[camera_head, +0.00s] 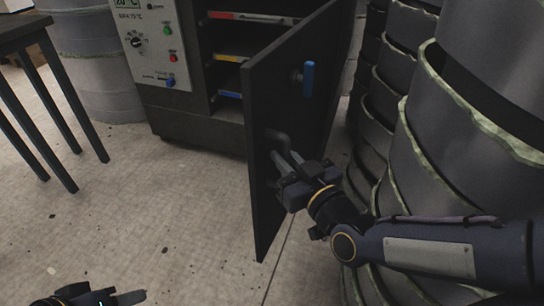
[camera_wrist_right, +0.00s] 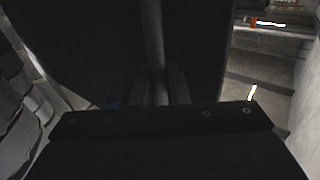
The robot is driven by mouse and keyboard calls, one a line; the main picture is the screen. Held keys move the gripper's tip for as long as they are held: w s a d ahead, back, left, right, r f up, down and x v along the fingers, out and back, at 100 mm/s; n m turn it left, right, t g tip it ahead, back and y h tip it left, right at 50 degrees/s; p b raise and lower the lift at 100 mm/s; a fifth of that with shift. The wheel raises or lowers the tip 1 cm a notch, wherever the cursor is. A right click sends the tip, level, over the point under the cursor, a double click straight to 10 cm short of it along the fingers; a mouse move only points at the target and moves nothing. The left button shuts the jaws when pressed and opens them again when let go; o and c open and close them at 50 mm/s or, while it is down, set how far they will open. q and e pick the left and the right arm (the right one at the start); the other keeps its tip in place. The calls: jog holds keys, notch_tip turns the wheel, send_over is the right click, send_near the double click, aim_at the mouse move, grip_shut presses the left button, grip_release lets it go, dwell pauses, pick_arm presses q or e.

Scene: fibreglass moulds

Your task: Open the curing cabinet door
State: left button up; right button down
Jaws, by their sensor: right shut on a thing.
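The dark curing cabinet (camera_head: 190,132) stands at the top centre of the head view. Its door (camera_head: 262,195) is swung wide open toward me, and the inside shows. My right gripper (camera_head: 284,163) is shut on the door's dark bar handle (camera_head: 277,136). In the right wrist view the handle (camera_wrist_right: 154,45) runs between the fingers (camera_wrist_right: 160,88). A blue lever (camera_head: 309,78) sits higher on the door. My left gripper (camera_head: 125,298) shows only partly at the bottom left edge, away from the door; its jaw opening is unclear.
Cabinet shelves with red, yellow (camera_head: 230,58) and blue edges show behind the door. A control panel (camera_head: 150,45) is on the cabinet front. Stacked grey moulds (camera_head: 440,150) crowd the right side, close to my right arm. A dark table (camera_head: 22,35) stands left. The floor (camera_head: 160,210) between is clear.

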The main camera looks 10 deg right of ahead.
jog(key=shift+w+d+r, duration=0.1)
jog(key=shift+d+r, duration=0.05)
jog(key=shift+d, duration=0.25)
jog(key=c, duration=1.5)
grip_release()
jog(key=shift+a, duration=0.15)
jog(key=shift+f, duration=0.2)
